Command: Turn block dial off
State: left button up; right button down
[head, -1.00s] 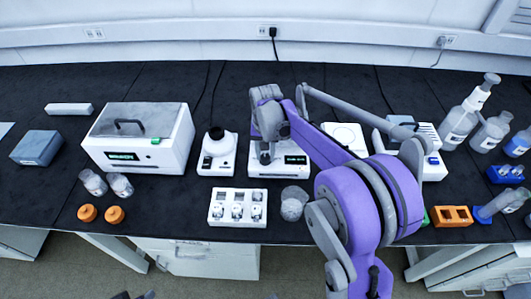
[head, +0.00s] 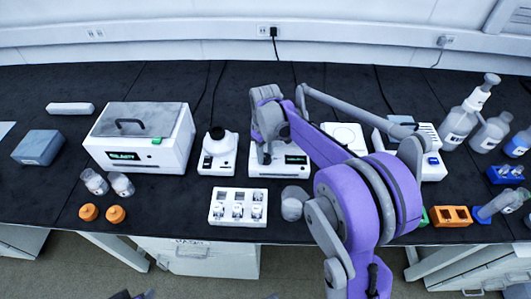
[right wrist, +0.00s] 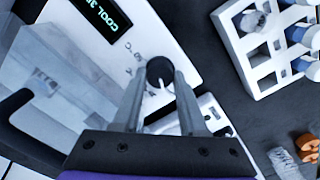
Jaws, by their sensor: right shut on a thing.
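The white block instrument (head: 285,172) stands at mid-bench in the head view, with a lit green display (head: 296,160). My right gripper (head: 264,157) is at its front left, with the arm covering part of it. In the right wrist view the gripper (right wrist: 163,82) is shut on the round black dial (right wrist: 158,68), one finger on each side. A white pointer mark shows at the dial's edge. The display (right wrist: 100,14) reads "COOL" with cut-off characters after it. My left gripper is not clearly in view.
A small white device (head: 217,165) stands close on the left, then a lidded box (head: 140,155). Bottles (head: 459,123) stand far right.

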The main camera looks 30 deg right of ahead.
aim_at(265, 156)
jog(key=shift+n, duration=0.9)
jog(key=shift+c, duration=2.2)
grip_release()
jog(key=shift+r, duration=0.15)
notch_tip(265, 156, up, 11)
jog(key=p, duration=0.1)
jog(key=shift+f, duration=0.2)
